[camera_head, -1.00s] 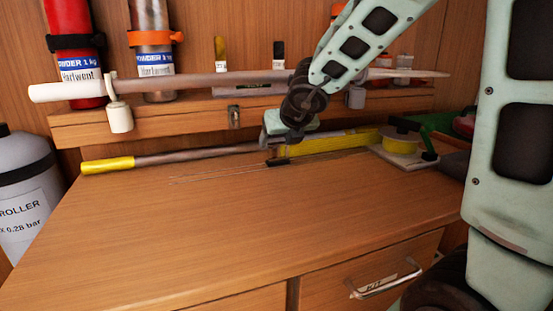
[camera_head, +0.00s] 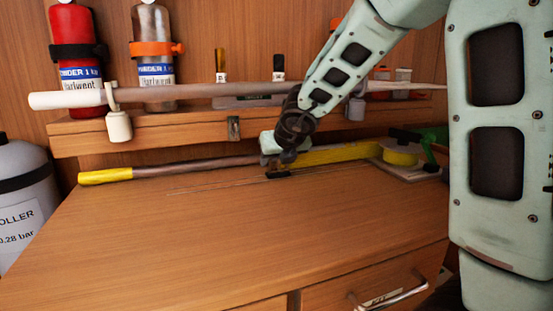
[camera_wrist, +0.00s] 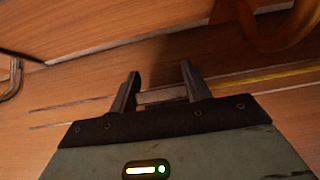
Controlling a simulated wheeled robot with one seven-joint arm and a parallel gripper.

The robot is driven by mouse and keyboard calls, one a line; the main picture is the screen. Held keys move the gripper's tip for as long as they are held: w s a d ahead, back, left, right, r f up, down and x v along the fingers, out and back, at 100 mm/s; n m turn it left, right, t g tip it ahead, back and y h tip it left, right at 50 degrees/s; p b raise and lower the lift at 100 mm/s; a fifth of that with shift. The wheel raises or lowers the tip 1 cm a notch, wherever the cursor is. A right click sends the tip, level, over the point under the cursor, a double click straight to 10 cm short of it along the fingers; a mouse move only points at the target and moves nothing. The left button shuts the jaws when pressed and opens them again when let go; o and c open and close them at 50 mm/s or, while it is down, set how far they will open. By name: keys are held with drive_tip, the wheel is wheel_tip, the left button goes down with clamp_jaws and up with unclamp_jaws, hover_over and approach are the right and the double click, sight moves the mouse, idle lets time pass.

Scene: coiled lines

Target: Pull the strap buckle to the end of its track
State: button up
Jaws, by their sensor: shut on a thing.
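My gripper (camera_head: 278,174) is low over the wooden counter (camera_head: 200,235), near its back. In the wrist view its two dark fingers (camera_wrist: 159,72) stand on either side of a small pale bar, which looks like the strap buckle (camera_wrist: 162,95), and are shut on it. A yellow strap (camera_head: 335,155) runs right from the gripper; it also shows in the wrist view (camera_wrist: 270,77). The track (camera_head: 215,186) shows as thin lines on the counter left of the gripper. In the head view the buckle is hidden by the gripper.
A pole with a yellow grip (camera_head: 105,176) lies along the counter's back, left of the gripper. A yellow reel (camera_head: 402,153) stands at the back right. Above is a wooden shelf (camera_head: 180,131) with a long pole before it. The front counter is clear.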

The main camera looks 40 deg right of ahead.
drive_tip(key=w+a, duration=0.2)
drive_tip(key=a, duration=0.5)
drive_tip(key=w+a+b, duration=0.1)
drive_tip(key=w+a, duration=0.1)
drive_tip(key=a, duration=0.5)
drive_tip(key=w+a+b, duration=0.1)
drive_tip(key=w+a, duration=0.1)
drive_tip(key=a, duration=0.4)
drive_tip(key=shift+a, duration=0.4)
drive_tip(key=o, duration=1.4)
drive_tip(key=p+v, duration=0.4)
drive_tip(key=v, duration=1.3)
drive_tip(key=shift+s+r, duration=0.1)
drive_tip(key=shift+s, duration=0.1)
